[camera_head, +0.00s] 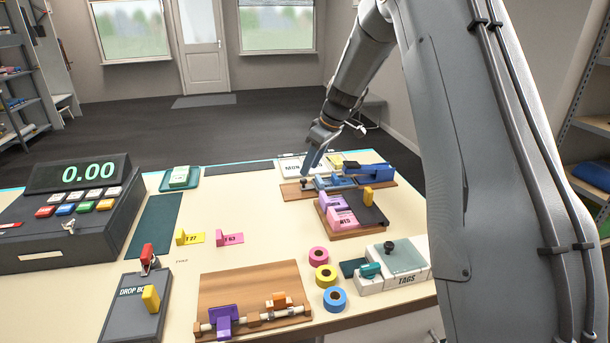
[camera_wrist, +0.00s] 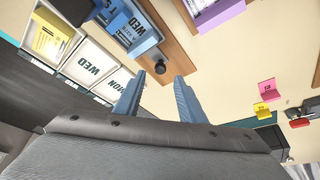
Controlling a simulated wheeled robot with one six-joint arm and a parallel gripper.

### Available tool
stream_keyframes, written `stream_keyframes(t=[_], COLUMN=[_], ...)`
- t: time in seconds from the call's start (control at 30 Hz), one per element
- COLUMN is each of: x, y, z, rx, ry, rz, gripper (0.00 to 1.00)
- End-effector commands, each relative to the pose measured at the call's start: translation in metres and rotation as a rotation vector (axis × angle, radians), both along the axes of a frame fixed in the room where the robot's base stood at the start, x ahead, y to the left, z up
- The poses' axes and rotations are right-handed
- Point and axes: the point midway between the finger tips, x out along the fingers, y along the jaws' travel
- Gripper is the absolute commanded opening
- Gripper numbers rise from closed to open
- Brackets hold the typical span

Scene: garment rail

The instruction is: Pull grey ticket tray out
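My gripper (camera_head: 314,163) is open above the back of the counter, and its two blue-grey fingers also show in the wrist view (camera_wrist: 160,80). A small black knob (camera_wrist: 160,66) stands on a wooden board (camera_wrist: 172,47) just beyond the fingertips, in line with the gap. The gripper holds nothing. I cannot tell which part is the grey ticket tray.
Pale MON and WED trays (camera_wrist: 88,68) stand beside the blue tray. A cash register (camera_head: 75,215), a drop box (camera_head: 133,305), tape rolls (camera_head: 326,275), a TAGS box (camera_head: 400,265) and a wooden board with clips (camera_head: 250,285) occupy the counter. The counter's middle (camera_head: 265,205) is clear.

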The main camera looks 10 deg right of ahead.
Motion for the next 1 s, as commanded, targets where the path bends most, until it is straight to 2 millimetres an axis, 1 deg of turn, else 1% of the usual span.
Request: stream_keyframes(t=[0.1, 0.3, 0.47, 0.7, 0.73, 0.77, 0.8, 0.93, 1.0], x=[0.004, 0.011, 0.013, 0.014, 0.014, 0.014, 0.014, 0.014, 0.013], y=[0.006, 0.013, 0.016, 0.016, 0.016, 0.016, 0.016, 0.016, 0.016], z=[-0.017, -0.038, -0.045, -0.047, -0.047, -0.047, -0.047, -0.047, -0.047], rx=[0.001, 0.0, 0.0, 0.0, 0.0, 0.0, 0.0, 0.0, 0.001], ry=[0.004, 0.001, 0.0, 0.0, 0.0, 0.0, 0.0, 0.0, 0.001], rz=[0.0, 0.003, 0.004, 0.004, 0.004, 0.004, 0.004, 0.004, 0.003], gripper=[0.36, 0.36, 0.36, 0.36, 0.35, 0.3, 0.23, 0.01, 0.0])
